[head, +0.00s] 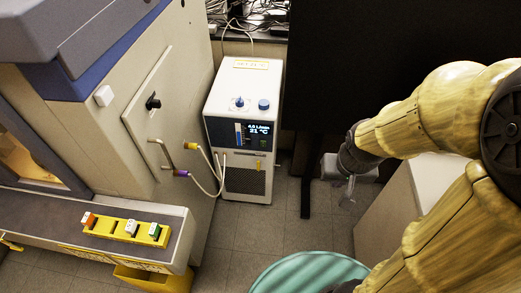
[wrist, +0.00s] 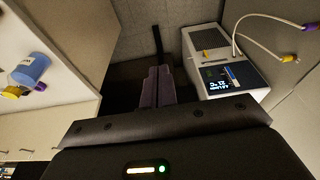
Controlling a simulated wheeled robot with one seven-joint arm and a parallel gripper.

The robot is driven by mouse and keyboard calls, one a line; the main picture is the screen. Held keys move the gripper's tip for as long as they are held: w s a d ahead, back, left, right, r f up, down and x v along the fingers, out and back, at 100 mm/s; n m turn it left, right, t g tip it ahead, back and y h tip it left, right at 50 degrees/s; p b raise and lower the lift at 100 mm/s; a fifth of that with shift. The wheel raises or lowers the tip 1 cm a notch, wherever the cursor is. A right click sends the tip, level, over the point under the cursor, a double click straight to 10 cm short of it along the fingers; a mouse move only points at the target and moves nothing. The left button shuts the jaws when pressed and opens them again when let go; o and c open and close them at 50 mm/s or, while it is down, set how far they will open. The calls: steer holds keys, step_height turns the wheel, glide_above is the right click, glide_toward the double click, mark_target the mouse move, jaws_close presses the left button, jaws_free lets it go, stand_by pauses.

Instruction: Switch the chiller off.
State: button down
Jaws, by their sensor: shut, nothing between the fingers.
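The chiller (head: 225,105) is a white upright box on the floor in the middle of the head view. Its dark front panel has a lit display (head: 259,129) reading about 21 °C and a flow figure. A small greenish spot (head: 263,142) sits below the readout, too small to identify. In the wrist view the chiller (wrist: 212,42) appears upside down at the upper right, display lit. My gripper (head: 347,192) is to the right of the chiller, apart from it. Its fingers (wrist: 157,78) are shut and empty.
Pale hoses (head: 206,175) loop from the chiller's front to fittings on the large beige cabinet (head: 185,65) at left. A yellow rack (head: 126,229) lies on the grey ledge. A dark panel (head: 340,70) stands behind my arm. Tiled floor (head: 285,225) before the chiller is clear.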

mark_target(263, 143)
steer(key=w+a+f+n+t+h+b, duration=0.1)
steer(key=w+a+f+n+t+b, duration=0.35)
steer(key=w+f+b, duration=0.75)
steer(key=w+a+f+n+t+b, duration=0.3)
steer(key=w+a+f+b, duration=0.5)
steer(key=f, duration=0.7)
steer(key=w+a+f+n+t+b, duration=0.3)
steer(key=a+f+n+t+b, duration=0.6)
steer(key=f+n+b, duration=0.1)
steer(key=shift+w+f+b, duration=0.25)
steer(key=shift+f+b, duration=0.45)
steer(key=shift+b, duration=0.05)
steer(key=shift+w, duration=0.15)
steer(key=w+b, duration=0.1)
steer(key=w, duration=0.3)
steer(key=w+r+b, duration=0.1)
steer(key=w, duration=0.4)
steer(key=w+b, duration=0.1)
steer(key=w, duration=0.3)
steer(key=shift+w+d+r, duration=0.25)
steer(key=shift+w+r, duration=0.05)
steer(key=shift+w, duration=0.05)
